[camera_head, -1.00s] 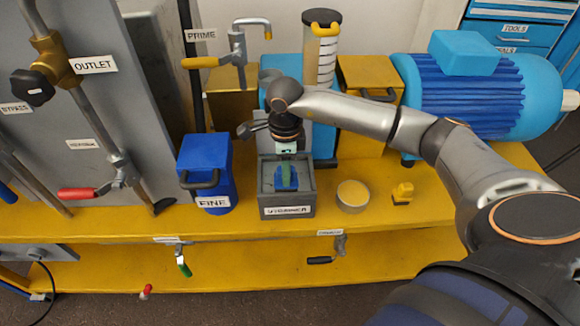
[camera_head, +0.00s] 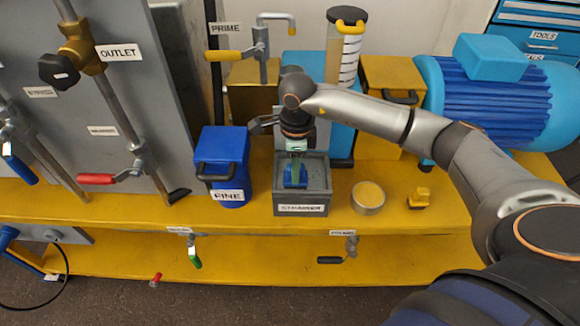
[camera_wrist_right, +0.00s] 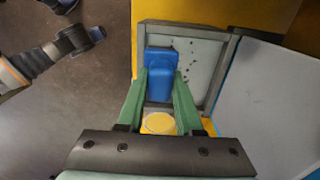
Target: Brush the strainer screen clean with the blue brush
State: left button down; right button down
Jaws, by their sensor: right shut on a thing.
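The grey strainer box (camera_head: 318,182), with a label on its front, sits on the yellow skid. My right gripper (camera_head: 296,163), with green fingers, reaches down into the box from above. It is shut on the blue brush (camera_head: 289,181). In the right wrist view the blue brush (camera_wrist_right: 162,70) lies between the green fingers (camera_wrist_right: 159,95). A pale, dark-specked surface, the strainer screen (camera_wrist_right: 203,65), lies beside the brush inside the box frame. The brush covers part of it, and I cannot tell whether the bristles touch it.
A round dish with a yellow inside (camera_head: 368,197) and a small yellow piece (camera_head: 419,197) stand to the right. Behind are a clear cylinder (camera_head: 345,50) and the blue motor (camera_head: 495,95).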

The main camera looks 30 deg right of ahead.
jog(key=shift+s+d, duration=0.4)
jog(key=shift+d, duration=0.4)
jog(key=shift+d, duration=0.1)
jog(key=shift+s+d+f, duration=0.1)
jog(key=shift+s+d, duration=0.65)
jog(key=shift+d, duration=0.35)
jog(key=shift+w, duration=0.1)
jog(key=shift+w+d+b, duration=0.2)
jog(key=shift+b, duration=0.1)
jog(key=shift+w+d+b, duration=0.4)
jog(key=shift+w+d, duration=0.3)
jog(key=shift+w, duration=0.35)
jog(key=shift+a, duration=0.1)
